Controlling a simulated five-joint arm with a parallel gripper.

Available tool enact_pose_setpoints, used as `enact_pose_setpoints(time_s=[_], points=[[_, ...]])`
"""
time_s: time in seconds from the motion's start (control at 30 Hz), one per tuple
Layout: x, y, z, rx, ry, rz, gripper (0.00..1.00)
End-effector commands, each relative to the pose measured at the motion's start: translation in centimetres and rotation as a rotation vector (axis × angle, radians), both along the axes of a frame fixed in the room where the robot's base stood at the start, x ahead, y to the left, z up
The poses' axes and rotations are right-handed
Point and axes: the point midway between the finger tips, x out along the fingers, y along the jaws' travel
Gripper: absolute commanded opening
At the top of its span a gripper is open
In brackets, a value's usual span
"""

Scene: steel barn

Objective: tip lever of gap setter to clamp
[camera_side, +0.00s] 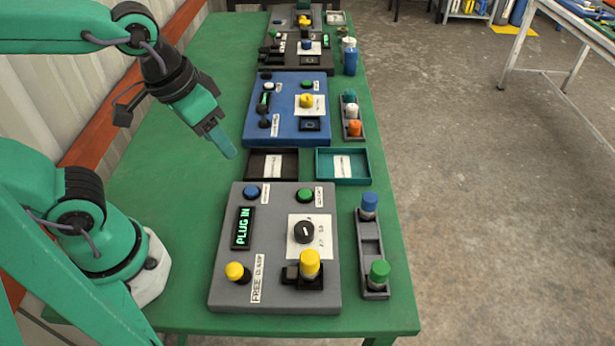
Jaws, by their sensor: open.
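The nearest device, a grey box (270,232), has a "FREE CLAMP" label (258,278) and looks like the gap setter. Beside the label stands a lever with a yellow knob (235,271); its exact tilt is hard to tell. The box's display (243,228) reads "PLUG IN". A yellow-topped plug (310,263) stands on a black socket at the box's front right. A black dial (304,232) sits on a white plate behind it. My gripper (226,148) is open and empty, high above the table's left side, behind and apart from the grey box.
A blue button (251,192) and a green button (305,195) sit on the box's back edge. A grey rack (371,249) with blue-topped and green-topped plugs stands to the right. Black (251,163) and teal (366,166) trays lie behind, then a blue device (275,125).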

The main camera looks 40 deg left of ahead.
Motion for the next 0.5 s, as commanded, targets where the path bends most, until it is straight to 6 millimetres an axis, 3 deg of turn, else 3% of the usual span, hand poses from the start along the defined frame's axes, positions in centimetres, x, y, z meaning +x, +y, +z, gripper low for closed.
enact_pose_setpoints(time_s=[0.2, 0.5], points=[[0.2, 4.0, 1.7, 0.029, -0.11, 0.055, 0.48], [0.0, 6.2, 2.6, 0.061, -0.169, 0.078, 0.48]])
